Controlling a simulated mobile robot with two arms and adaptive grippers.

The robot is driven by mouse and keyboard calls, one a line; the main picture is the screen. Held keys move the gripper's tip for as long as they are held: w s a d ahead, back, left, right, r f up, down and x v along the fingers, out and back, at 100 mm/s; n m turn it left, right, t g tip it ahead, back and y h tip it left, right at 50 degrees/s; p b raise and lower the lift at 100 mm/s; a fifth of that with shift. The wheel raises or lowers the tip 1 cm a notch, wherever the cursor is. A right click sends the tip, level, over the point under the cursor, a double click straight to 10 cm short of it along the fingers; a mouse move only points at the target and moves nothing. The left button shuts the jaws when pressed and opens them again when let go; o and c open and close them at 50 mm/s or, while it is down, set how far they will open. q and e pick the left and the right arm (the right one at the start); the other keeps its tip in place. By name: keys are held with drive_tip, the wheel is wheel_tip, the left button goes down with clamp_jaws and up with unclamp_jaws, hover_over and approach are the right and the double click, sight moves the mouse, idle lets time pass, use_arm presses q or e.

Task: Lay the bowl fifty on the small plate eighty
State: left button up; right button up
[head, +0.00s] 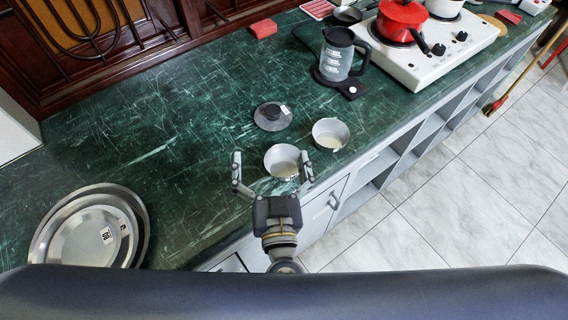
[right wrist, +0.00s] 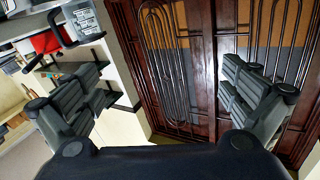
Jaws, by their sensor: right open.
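Two small grey metal bowls stand on the green counter, the nearer bowl (head: 281,162) and the farther bowl (head: 330,134). I cannot read which one is marked fifty. My right gripper (head: 271,157) is open and empty, with its fingers spread to either side of the nearer bowl in the head view; contact cannot be told. Its open fingers also show in the right wrist view (right wrist: 160,88), with no bowl between them. A small round metal plate (head: 80,245) with a white number label lies on a larger plate (head: 141,214) at the left. My left gripper is not in view.
A dark lid (head: 272,116) lies behind the bowls. A grey kettle (head: 338,58), a white stove (head: 440,40) with a red pot (head: 402,20) and a red block (head: 263,28) are farther back. The green counter (head: 170,140) between plates and bowls is clear.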

sight(287, 148)
drive_tip(key=s+f+g+h, duration=0.1)
drive_tip(key=f, duration=0.1)
drive_tip(key=s+d+f+m+g+h, duration=0.1)
drive_tip(key=f, duration=0.1)
drive_tip(key=s+f+g+h, duration=0.1)
drive_tip(key=f+h, duration=0.1)
drive_tip(key=f, duration=0.1)
drive_tip(key=shift+s+d+g, duration=0.1)
drive_tip(key=shift+d+g, duration=0.05)
drive_tip(key=shift+g, duration=0.15)
drive_tip(key=shift+f, duration=0.2)
drive_tip(key=x, duration=1)
drive_tip(key=shift+w+d+f+p, duration=0.15)
drive_tip(key=shift+w+f+p, duration=0.1)
drive_tip(key=shift+w+p, duration=0.1)
drive_tip(key=shift+s, duration=0.15)
drive_tip(key=c, duration=1.1)
drive_tip(key=shift+r, duration=0.2)
